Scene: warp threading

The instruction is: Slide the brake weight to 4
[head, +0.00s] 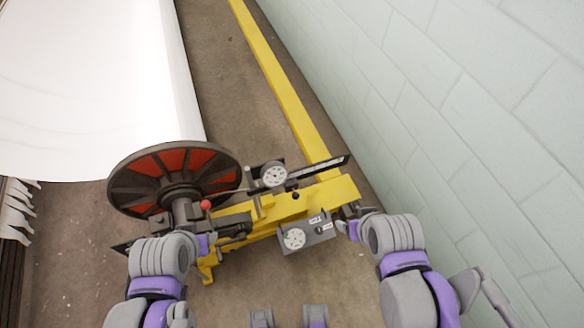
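A dark graduated bar (325,165) slopes up to the right over the yellow beam. A dark block with a round white dial (273,176) sits at the bar's left part; it may be the brake weight, but I cannot be sure. The bar's numbers are too small to read. My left gripper (242,229) is left of and below the dial block, over the yellow frame, apart from the block. My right gripper (349,214) is by the right end of the yellow beam, below the bar. Neither gripper's finger opening can be made out.
A large spoked wheel with red panels (172,178) stands left, beside a white roll (90,85). A red ball knob (205,205) is near my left gripper. A grey box with a dial (308,237) hangs below the yellow beam (325,192). A pale block wall (450,110) bounds the right.

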